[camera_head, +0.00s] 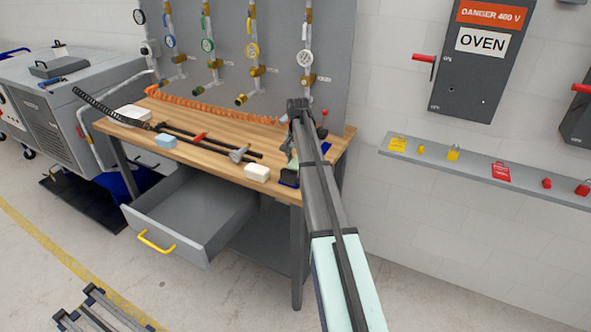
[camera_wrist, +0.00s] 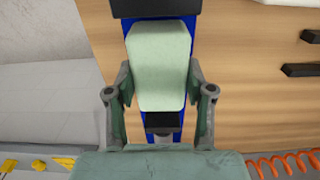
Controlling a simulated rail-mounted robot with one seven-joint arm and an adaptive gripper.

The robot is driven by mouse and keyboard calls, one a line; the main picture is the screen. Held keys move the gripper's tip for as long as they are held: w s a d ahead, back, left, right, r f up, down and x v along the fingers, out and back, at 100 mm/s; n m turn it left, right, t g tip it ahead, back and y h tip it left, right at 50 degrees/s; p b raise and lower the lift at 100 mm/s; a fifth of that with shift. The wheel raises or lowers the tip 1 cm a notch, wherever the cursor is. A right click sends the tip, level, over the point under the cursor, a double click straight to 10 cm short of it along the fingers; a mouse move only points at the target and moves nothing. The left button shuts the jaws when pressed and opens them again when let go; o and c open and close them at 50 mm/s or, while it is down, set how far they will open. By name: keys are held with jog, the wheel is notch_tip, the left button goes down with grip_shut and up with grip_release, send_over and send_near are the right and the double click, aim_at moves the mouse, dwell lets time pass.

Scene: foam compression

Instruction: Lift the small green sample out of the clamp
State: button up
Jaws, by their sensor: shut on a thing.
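The small pale green sample (camera_wrist: 160,40) fills the middle of the wrist view, a block with rounded corners. My gripper (camera_wrist: 160,72) is shut on it, one finger against each side of its lower half. Behind the sample is the blue clamp (camera_wrist: 186,22), with a black part (camera_wrist: 162,122) below the sample and another above it. I cannot tell whether the sample still touches the clamp. In the head view the clamp (camera_head: 290,178) shows at the right end of the workbench, and my arm hides most of the gripper and sample.
A gauge panel stands behind. A drawer (camera_head: 190,215) hangs open below the front edge.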

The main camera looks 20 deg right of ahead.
jog(key=shift+r+p, duration=2.05)
jog(key=shift+r, duration=2.2)
